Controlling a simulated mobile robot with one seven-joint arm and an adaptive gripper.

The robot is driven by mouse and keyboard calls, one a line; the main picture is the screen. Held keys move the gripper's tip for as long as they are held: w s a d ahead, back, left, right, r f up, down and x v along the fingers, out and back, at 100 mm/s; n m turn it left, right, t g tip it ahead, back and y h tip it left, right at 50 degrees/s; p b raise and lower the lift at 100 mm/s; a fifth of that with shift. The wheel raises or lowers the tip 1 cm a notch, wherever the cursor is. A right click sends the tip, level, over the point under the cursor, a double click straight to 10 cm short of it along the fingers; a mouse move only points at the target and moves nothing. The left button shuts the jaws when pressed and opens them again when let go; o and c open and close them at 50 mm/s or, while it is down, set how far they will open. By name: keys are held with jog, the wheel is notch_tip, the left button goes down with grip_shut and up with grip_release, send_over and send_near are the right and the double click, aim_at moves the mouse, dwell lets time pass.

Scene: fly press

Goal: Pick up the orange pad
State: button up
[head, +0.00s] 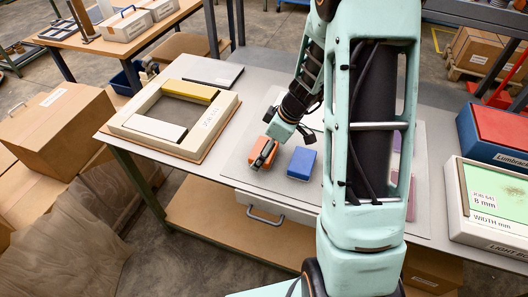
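The orange pad (257,145) lies on the grey mat of the workbench, left of a blue pad (302,163). My gripper (263,159) is right at the orange pad, with its dark fingers in front of it and hiding part of it. I cannot tell whether the fingers are open or closed on the pad, nor whether the pad is touching the mat.
A cream frame (137,120) with yellow and white bars inside stands to the left on the bench. My arm blocks the middle right, where pink and purple pads (411,200) show partly. A blue-and-red box (500,140) and a light box (497,205) stand at the right.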

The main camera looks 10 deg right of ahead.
jog(key=c, duration=1.3)
jog(key=shift+r, duration=0.1)
jog(key=shift+r, duration=0.55)
jog(key=s+d+r+b, duration=0.1)
jog(key=s+d+r, duration=0.5)
jog(key=s+r, duration=0.5)
jog(key=shift+s+r+b, duration=0.4)
jog(key=shift+s, duration=0.5)
